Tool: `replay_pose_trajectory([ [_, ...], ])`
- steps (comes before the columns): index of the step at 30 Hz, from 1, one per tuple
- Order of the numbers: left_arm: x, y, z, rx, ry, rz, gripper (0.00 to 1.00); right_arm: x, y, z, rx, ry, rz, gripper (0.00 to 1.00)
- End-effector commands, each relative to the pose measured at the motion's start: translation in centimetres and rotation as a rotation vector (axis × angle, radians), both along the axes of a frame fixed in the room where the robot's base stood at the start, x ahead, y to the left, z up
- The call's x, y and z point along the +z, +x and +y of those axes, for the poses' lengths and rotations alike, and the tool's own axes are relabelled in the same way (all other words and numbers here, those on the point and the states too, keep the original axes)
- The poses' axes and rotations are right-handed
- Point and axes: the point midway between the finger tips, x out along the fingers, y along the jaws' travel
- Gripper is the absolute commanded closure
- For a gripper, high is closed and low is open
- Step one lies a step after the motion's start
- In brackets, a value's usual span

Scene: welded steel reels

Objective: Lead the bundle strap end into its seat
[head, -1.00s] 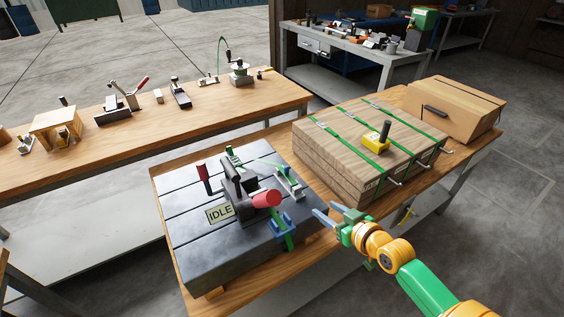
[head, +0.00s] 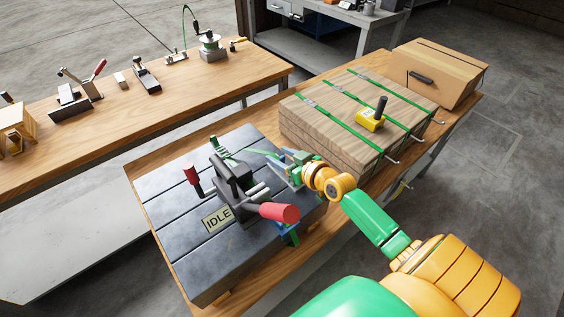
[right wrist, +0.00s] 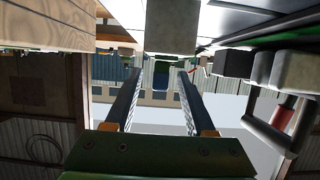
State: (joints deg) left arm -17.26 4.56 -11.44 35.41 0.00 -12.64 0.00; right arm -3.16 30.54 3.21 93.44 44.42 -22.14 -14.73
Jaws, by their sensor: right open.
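A dark strapping fixture with an IDLE plate (head: 218,218) stands on the grey slotted bed (head: 170,235). I see nothing clasped. My left gripper is out of view.
A red-ended handle (head: 279,212) sticks out at the fixture's front, and a red lever (head: 191,175) stands at its left. The strapped timber bundle (head: 330,120), with a yellow tool (head: 371,117) on it, is close behind the gripper. A cardboard box (head: 437,75) stands farther right.

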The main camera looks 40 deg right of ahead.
Motion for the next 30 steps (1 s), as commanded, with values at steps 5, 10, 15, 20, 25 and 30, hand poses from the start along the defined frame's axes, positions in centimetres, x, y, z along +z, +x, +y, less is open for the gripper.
replay_pose_trajectory([
  [5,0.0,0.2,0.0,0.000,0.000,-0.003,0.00,0.0,0.0,0.0,0.000,0.000,0.000,0.64],
  [10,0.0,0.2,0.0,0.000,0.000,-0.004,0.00,0.0,-0.1,0.0,0.000,0.001,0.000,1.00],
  [15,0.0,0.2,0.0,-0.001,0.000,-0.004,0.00,0.0,-0.1,0.0,0.000,0.001,0.001,1.00],
  [20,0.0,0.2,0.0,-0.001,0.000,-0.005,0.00,0.1,-0.1,0.0,0.000,0.001,0.000,1.00],
  [25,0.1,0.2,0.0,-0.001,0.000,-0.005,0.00,2.1,0.0,0.0,0.001,-0.002,-0.004,1.00],
  [30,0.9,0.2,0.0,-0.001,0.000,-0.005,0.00,6.1,-2.3,0.6,0.003,-0.002,-0.001,1.00],
])
